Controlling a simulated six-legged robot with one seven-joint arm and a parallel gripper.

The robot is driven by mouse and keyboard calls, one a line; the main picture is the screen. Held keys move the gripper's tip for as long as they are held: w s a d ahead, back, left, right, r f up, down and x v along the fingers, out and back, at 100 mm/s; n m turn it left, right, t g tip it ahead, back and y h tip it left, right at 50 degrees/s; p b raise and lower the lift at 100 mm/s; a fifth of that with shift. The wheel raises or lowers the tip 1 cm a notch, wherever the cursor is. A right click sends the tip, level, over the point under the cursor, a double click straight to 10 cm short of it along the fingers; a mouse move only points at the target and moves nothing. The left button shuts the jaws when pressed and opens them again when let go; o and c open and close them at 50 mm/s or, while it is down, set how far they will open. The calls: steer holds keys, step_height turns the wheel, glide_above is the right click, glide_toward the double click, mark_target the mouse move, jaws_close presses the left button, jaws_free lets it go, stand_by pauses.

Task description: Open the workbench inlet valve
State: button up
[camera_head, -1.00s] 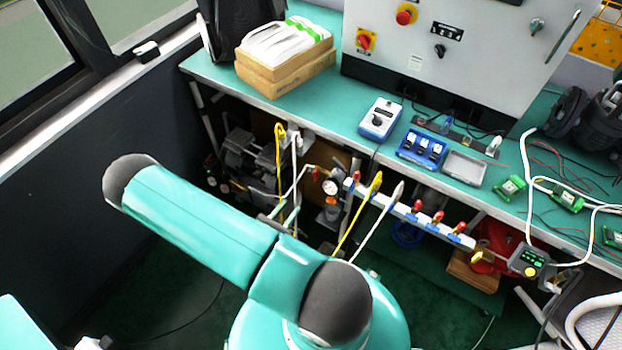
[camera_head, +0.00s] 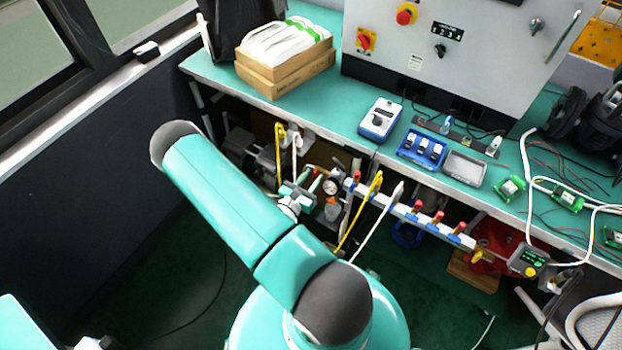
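My gripper (camera_head: 303,188) is under the bench's front edge, just left of a round pressure gauge (camera_head: 331,186). It is small, and my arm partly covers it, so I cannot tell whether its fingers are open or touching anything. A white-and-blue manifold bar (camera_head: 400,209) runs to the right from the gauge, with several red valve handles, one of them at its middle (camera_head: 417,207). A red-handled part (camera_head: 350,184) sits at its left end. Which valve is the workbench inlet valve is not clear; the pipework beside my gripper is partly hidden.
The green workbench (camera_head: 345,110) overhangs the pipework. Yellow (camera_head: 365,207) and white (camera_head: 378,222) hoses hang in front. A box of packets (camera_head: 285,60), a blue meter (camera_head: 380,119) and a control cabinet (camera_head: 470,60) stand on top.

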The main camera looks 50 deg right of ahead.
jaws_close()
steer(key=shift+m, duration=0.3)
steer(key=m, duration=0.6)
steer(key=shift+s+f, duration=0.1)
steer(key=shift+s, duration=0.2)
steer(key=m, duration=0.5)
steer(key=shift+s+f, duration=0.2)
steer(key=shift+f, duration=0.05)
steer(key=m, duration=0.6)
steer(key=shift+f, duration=0.25)
steer(key=shift+m, duration=0.3)
